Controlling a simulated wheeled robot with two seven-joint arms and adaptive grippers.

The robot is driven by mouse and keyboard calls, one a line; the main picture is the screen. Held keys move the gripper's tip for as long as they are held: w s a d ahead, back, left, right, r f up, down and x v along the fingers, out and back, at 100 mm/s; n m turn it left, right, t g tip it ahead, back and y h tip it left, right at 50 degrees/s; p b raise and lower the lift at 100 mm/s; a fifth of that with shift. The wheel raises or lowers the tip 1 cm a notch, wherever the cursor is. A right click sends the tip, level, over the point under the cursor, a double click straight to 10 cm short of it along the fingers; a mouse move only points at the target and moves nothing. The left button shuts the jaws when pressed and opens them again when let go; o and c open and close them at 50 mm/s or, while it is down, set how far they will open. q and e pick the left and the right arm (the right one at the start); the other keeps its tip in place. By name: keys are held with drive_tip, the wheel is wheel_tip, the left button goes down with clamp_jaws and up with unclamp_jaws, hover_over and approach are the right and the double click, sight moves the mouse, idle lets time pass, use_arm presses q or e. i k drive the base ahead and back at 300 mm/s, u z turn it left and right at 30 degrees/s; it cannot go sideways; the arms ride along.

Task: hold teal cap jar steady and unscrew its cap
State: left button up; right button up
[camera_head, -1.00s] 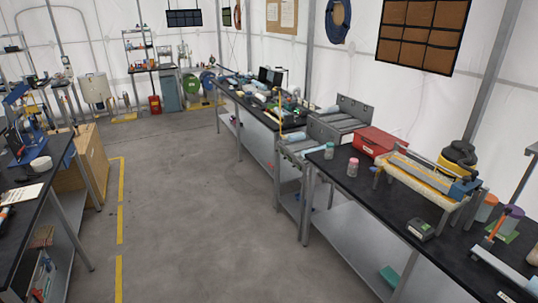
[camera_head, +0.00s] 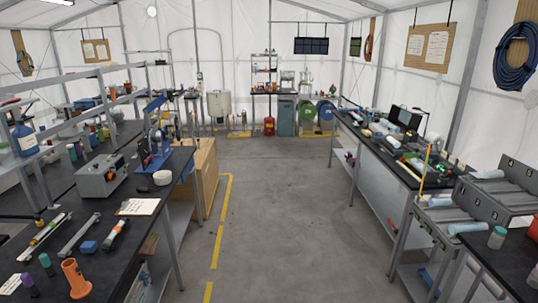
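Neither of my grippers is in view.
A grey roller conveyor (camera_head: 495,203) adjoins the right bench. The left bench (camera_head: 120,255) carries a grey box instrument (camera_head: 101,176), tools and an orange holder (camera_head: 75,278). The concrete floor (camera_head: 290,220) between the benches is clear, with a yellow line (camera_head: 217,245).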

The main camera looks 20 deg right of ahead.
sight(495, 241)
drive_tip(key=z, duration=0.15)
drive_tip(key=i, duration=1.9)
drive_tip(key=z, duration=0.95)
drive_tip(key=i, duration=1.1)
drive_tip(key=z, duration=1.8)
drive_tip(key=i, duration=0.7)
drive_tip(key=z, duration=0.55)
